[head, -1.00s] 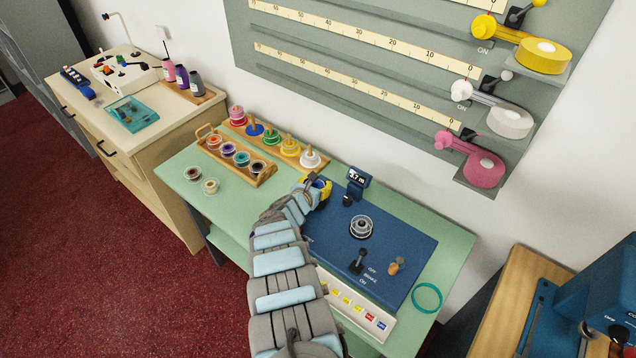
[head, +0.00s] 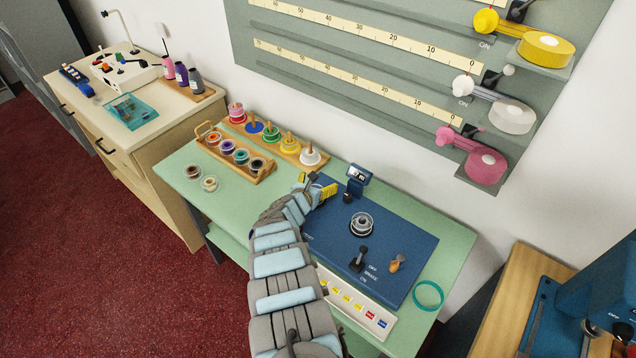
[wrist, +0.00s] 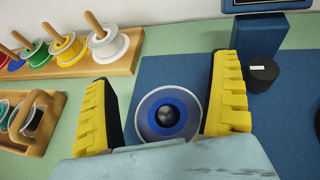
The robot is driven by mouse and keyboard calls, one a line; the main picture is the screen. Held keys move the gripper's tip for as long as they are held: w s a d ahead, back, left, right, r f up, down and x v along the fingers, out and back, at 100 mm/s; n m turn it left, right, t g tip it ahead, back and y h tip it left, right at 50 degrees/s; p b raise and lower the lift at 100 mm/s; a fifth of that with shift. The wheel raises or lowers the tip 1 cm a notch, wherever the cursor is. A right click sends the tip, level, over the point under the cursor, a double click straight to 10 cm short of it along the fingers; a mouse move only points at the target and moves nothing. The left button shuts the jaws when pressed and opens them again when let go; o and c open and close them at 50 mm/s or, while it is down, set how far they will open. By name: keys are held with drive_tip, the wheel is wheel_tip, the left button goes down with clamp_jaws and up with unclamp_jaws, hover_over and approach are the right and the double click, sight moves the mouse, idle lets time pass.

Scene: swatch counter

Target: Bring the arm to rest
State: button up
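My arm reaches from the bottom of the head view to the left end of the blue machine plate (head: 400,245). My gripper (head: 316,184) is over that end of the plate. In the wrist view my gripper (wrist: 166,95) is open, its two yellow fingers wide apart. Between them in the picture is a round blue piece with a pale rim and a shiny centre (wrist: 167,114). Gaps show on both sides of it. In the head view my gripper hides this piece.
A small display (head: 357,175) and dark knob (head: 347,197) stand close right of my gripper. A rack of coloured spools (head: 290,147) and a wooden spool carrier (head: 240,158) are to the left. A clear spool (head: 361,224) and black lever (head: 359,258) stand on the plate.

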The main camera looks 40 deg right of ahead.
idle(0.6)
wheel_tip(320, 180, up, 7)
drive_tip(key=p, duration=0.7)
drive_tip(key=shift+r, duration=0.15)
idle(0.4)
idle(0.3)
